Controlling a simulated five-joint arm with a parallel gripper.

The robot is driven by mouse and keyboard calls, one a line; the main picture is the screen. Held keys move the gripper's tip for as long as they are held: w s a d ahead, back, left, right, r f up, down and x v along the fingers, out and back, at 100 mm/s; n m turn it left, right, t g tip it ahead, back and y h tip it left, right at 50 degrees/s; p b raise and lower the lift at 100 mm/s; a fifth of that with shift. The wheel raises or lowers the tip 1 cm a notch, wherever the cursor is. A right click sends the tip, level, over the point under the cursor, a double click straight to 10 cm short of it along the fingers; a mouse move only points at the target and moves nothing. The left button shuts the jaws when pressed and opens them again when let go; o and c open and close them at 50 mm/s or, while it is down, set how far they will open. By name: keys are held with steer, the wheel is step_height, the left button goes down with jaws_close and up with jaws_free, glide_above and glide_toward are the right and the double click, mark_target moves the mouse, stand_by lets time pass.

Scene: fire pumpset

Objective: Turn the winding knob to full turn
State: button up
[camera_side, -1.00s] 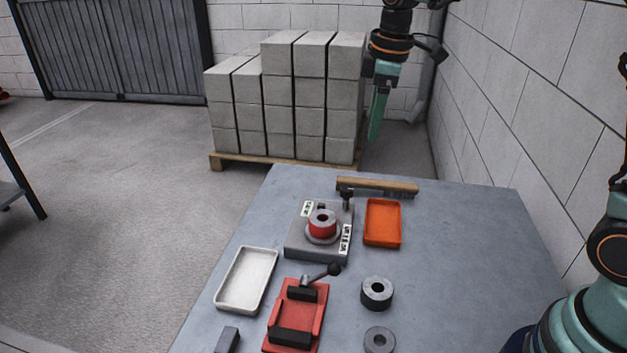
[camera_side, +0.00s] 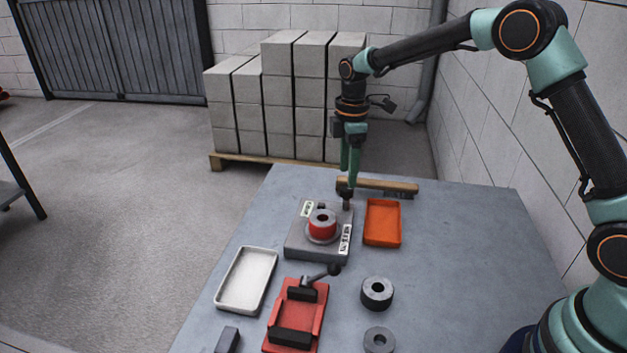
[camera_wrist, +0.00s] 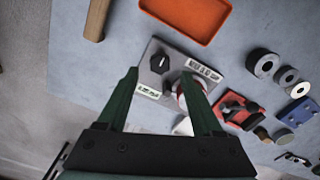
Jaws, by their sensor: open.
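A grey block-shaped fixture (camera_side: 300,245) with white labels stands on the table; it also shows in the wrist view (camera_wrist: 172,50). A black knob (camera_side: 346,194) on a short post rises at its back right corner, and I take it as the winding knob. A red ring-shaped part (camera_side: 322,226) sits on the fixture. My gripper (camera_side: 349,182) is open, pointing down just above the knob, its fingers empty. I cannot tell whether the tips reach beside the knob.
A wooden bar (camera_side: 385,186) lies close behind the knob. An orange tray (camera_side: 382,223) is to the right and a white tray (camera_side: 246,281) to the front left. A red fixture with a black-balled lever (camera_side: 333,270) and dark rings (camera_side: 376,293) stand in front.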

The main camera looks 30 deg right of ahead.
mark_target(347, 188)
steer(key=shift+f, duration=2.1)
jaws_close()
